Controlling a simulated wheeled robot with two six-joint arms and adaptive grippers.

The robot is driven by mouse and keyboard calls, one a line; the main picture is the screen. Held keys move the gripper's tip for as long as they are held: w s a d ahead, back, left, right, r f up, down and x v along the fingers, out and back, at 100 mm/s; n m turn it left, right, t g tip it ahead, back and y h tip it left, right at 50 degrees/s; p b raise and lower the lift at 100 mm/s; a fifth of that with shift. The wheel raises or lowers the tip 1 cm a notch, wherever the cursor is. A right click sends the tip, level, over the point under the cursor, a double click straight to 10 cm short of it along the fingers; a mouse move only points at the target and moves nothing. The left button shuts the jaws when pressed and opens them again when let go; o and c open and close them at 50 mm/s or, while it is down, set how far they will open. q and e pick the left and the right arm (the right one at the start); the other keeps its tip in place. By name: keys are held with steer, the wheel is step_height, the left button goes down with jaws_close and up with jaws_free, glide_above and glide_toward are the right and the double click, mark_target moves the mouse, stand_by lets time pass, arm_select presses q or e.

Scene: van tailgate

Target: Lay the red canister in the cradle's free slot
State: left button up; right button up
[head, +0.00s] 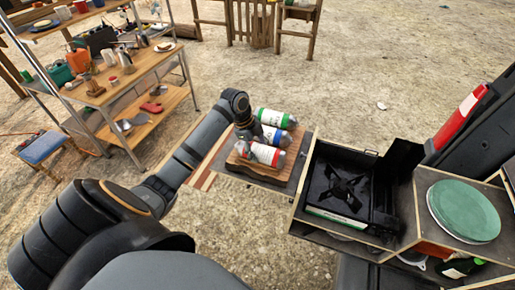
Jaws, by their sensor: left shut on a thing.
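The wooden cradle (237,163) lies on a dark board at the van's tailgate. A green-marked canister (275,117) lies at its far side, with a blue-marked canister (278,136) beside it. The red canister (264,154), white with red bands, lies on its side at the near end, parallel to the others. It is at or just over the cradle's near slot; I cannot tell whether it touches the wood. My left gripper (247,146) reaches down from above and is shut on the red canister near its left end. The fingertips are largely hidden. My right gripper is out of view.
A camp stove (338,190) sits in an open box right of the cradle. A cluttered wooden shelf rack (150,68) stands at the upper left. Bare ground lies between.

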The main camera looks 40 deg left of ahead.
arm_select(q)
steer(key=o, duration=1.5)
steer(key=v, duration=1.2)
